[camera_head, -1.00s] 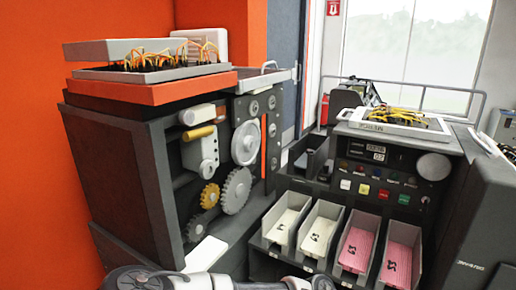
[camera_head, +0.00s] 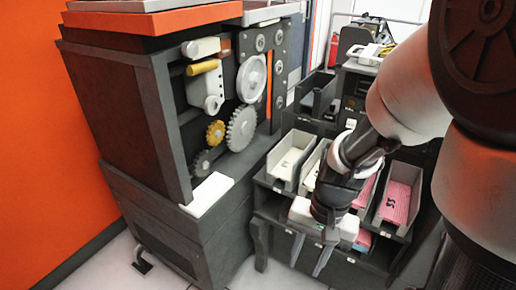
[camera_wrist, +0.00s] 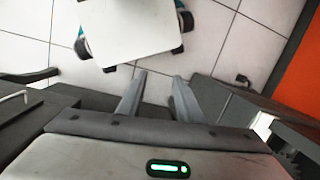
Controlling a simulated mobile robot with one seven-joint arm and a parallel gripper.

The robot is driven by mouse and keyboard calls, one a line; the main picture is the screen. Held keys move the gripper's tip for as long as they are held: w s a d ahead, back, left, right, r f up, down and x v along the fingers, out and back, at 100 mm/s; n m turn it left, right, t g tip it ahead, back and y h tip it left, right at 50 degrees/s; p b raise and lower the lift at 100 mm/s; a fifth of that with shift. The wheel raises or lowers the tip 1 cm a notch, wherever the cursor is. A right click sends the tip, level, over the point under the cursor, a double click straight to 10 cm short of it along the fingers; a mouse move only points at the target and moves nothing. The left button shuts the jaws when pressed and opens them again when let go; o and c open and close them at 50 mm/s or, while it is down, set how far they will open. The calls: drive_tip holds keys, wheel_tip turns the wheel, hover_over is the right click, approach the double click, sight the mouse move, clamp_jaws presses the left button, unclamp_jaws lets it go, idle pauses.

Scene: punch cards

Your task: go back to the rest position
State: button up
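My gripper (camera_head: 310,258) hangs in front of the card bins in the head view, fingers pointing down. Its two fingers are apart with nothing between them. In the wrist view my gripper (camera_wrist: 158,88) is also open and empty, with tiled floor beyond the fingertips. My arm comes in from the right of the head view and covers part of the bins.
The dark machine (camera_head: 125,115) with gears (camera_head: 240,128) stands at left. Card bins hold white cards (camera_head: 287,162) and pink cards (camera_head: 395,203). An empty dark bin (camera_head: 316,95) stands behind them. The tiled floor (camera_head: 275,277) in front is clear.

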drive_tip(key=s+d+r+n+t+p, duration=0.1)
drive_tip(key=r+n+t+p, duration=0.1)
drive_tip(key=r+p, duration=1.2)
drive_tip(key=s+d+r+n+t+h+p, duration=0.1)
drive_tip(key=r+t+p, duration=0.3)
drive_tip(key=r+p, duration=0.9)
wheel_tip(320, 180, up, 20)
drive_tip(key=shift+s+d+r+n+t+h+p, duration=0.15)
drive_tip(key=shift+d+n+t+h+p, duration=0.2)
drive_tip(key=shift+d+n, duration=0.35)
